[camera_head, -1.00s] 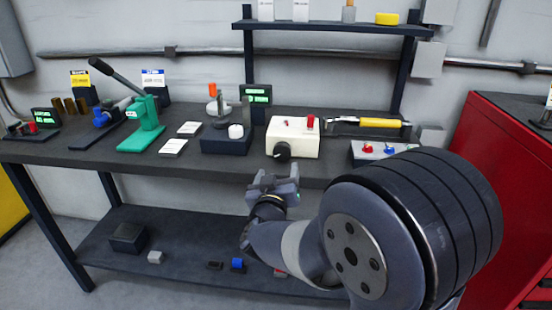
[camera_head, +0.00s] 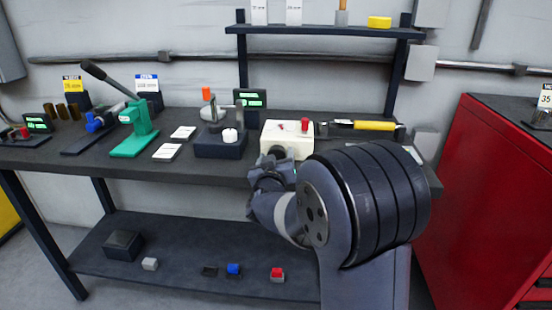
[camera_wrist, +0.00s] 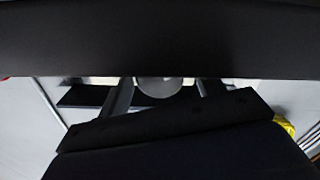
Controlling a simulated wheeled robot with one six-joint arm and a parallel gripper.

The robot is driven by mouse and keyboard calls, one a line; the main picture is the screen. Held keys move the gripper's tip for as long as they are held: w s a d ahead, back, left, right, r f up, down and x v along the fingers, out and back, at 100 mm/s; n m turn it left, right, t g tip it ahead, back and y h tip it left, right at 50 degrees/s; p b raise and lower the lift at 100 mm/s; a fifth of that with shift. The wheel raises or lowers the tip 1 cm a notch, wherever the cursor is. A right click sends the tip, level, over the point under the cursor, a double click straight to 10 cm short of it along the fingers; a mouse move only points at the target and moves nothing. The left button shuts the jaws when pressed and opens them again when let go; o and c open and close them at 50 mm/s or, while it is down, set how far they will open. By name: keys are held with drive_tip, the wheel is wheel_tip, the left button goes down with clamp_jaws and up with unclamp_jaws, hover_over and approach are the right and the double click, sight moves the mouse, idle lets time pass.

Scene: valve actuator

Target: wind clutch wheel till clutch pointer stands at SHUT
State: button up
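The cream box (camera_head: 290,136) stands on the bench with a dark round wheel (camera_head: 276,151) low on its front left. I take this to be the clutch wheel. A small red mark (camera_head: 283,127) and an upright red piece (camera_head: 304,125) show on the box; the pointer and any SHUT lettering are too small to read. My gripper (camera_head: 272,170) is just in front of the wheel and partly covers it. In the wrist view, a grey round face (camera_wrist: 160,88), likely the wheel, shows between my gripper's two spread fingers (camera_wrist: 165,95). Contact with it cannot be told.
The dark bench top (camera_head: 215,171) has its front edge close behind my gripper. A dark block with a white knob (camera_head: 230,135) stands left of the box, and a green lever press (camera_head: 137,133) farther left. A yellow-handled tool (camera_head: 374,125) lies right. A red cabinet (camera_head: 480,190) stands at far right.

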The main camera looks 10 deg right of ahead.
drive_tip(key=c, duration=0.8)
drive_tip(key=shift+c, duration=0.2)
drive_tip(key=shift+m+b, duration=0.3)
drive_tip(key=shift+m, duration=0.1)
drive_tip(key=m+b, duration=0.2)
drive_tip(key=m, duration=0.1)
drive_tip(key=shift+f+m, duration=0.1)
drive_tip(key=shift+m, duration=0.3)
drive_tip(key=m+b, duration=0.2)
drive_tip(key=m, duration=0.2)
drive_tip(key=shift+m+b, duration=0.3)
drive_tip(key=shift+b, duration=0.1)
drive_tip(key=o, duration=1)
